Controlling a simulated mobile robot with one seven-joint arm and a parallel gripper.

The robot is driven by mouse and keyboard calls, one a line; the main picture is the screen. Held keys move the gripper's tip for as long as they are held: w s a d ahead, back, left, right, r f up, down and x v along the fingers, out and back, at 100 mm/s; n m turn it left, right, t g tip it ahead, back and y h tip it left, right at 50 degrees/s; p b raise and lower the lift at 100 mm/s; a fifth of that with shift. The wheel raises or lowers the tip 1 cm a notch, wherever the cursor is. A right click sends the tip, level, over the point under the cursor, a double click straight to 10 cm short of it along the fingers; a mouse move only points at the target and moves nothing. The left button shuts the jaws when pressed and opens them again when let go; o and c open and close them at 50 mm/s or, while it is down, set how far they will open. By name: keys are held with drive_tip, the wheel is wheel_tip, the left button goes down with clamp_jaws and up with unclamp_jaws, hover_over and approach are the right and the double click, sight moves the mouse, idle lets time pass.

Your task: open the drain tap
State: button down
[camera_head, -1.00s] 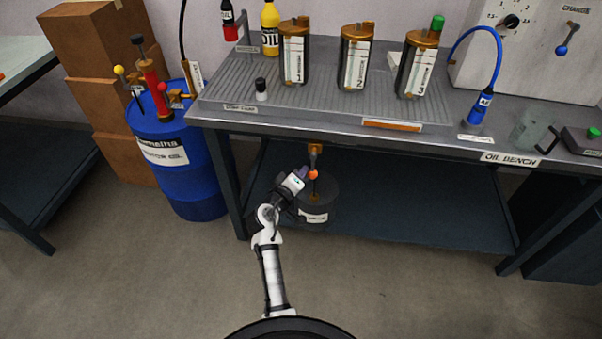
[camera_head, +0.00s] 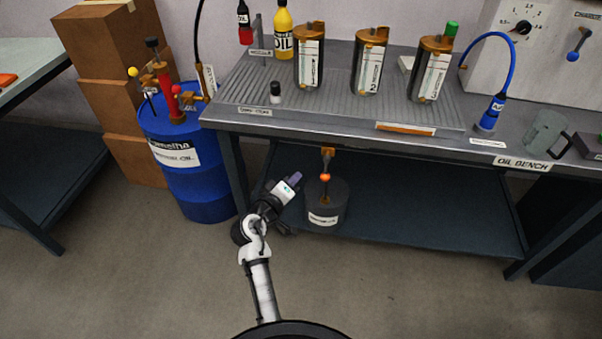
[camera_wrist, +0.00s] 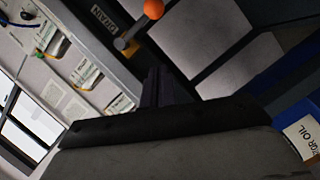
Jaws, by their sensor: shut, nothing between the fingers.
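The drain tap (camera_head: 327,154) is a small brass fitting under the front of the bench, with a short lever ending in an orange ball (camera_head: 325,178). In the head view the lever hangs down over a dark bucket. In the wrist view the tap (camera_wrist: 127,45), its orange ball (camera_wrist: 153,9) and a "DRAIN" label (camera_wrist: 104,20) show at the top. My gripper (camera_head: 296,179) is just left of the ball with a visible gap. Its dark fingers (camera_wrist: 155,73) are together and empty in the wrist view. Whether the valve passes oil cannot be seen.
The dark bucket (camera_head: 325,212) stands on the lower shelf below the tap. A blue drum (camera_head: 190,185) with a hand pump stands left of my arm. The bench (camera_head: 360,127) carries tubes on a ribbed tray. The floor in front is clear.

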drive_tip(key=v, duration=0.3)
drive_tip(key=shift+s+a+r, duration=0.1)
drive_tip(key=shift+s+a, duration=0.05)
drive_tip(key=shift+s, duration=0.05)
idle(0.3)
